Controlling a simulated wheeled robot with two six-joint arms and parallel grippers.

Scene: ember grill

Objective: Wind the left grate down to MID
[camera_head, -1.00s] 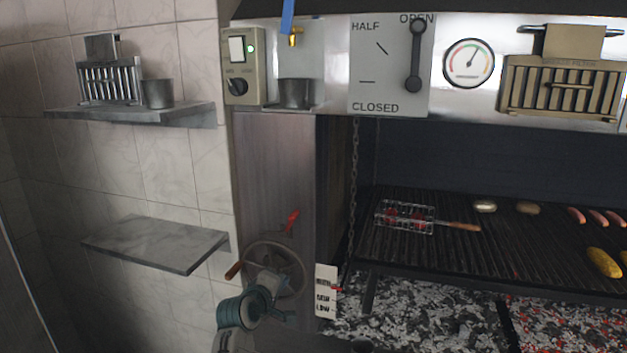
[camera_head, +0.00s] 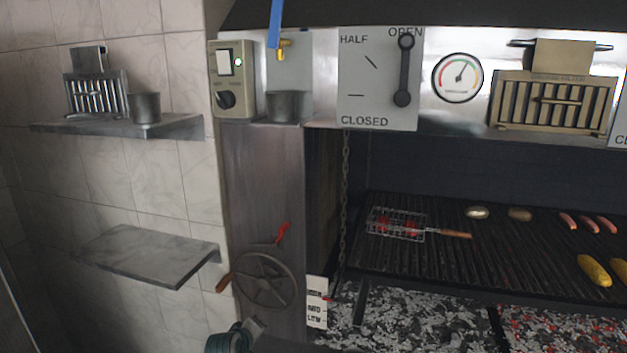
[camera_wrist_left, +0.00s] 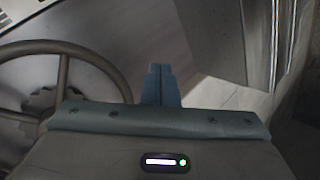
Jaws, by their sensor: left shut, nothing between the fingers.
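The handwheel (camera_head: 265,280), a grey spoked wheel with a wooden crank handle (camera_head: 223,283) at its left, is on the metal post. A red lever (camera_head: 282,234) sits just above it. The level plate (camera_head: 316,310) right of the wheel has stacked labels; the red pointer (camera_head: 327,298) is near its top label. The left grate (camera_head: 375,265) lies over the coals. My left gripper (camera_head: 256,325) is below the wheel, apart from the handle. In the left wrist view its fingers (camera_wrist_left: 160,85) are shut and empty, with the wheel (camera_wrist_left: 62,85) to their left.
A chain (camera_head: 345,200) hangs beside the post. A grill basket (camera_head: 397,224) lies on the grate, with potatoes, sausages and corn to its right. A bare lower shelf (camera_head: 145,255) juts from the tiled wall left of the wheel.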

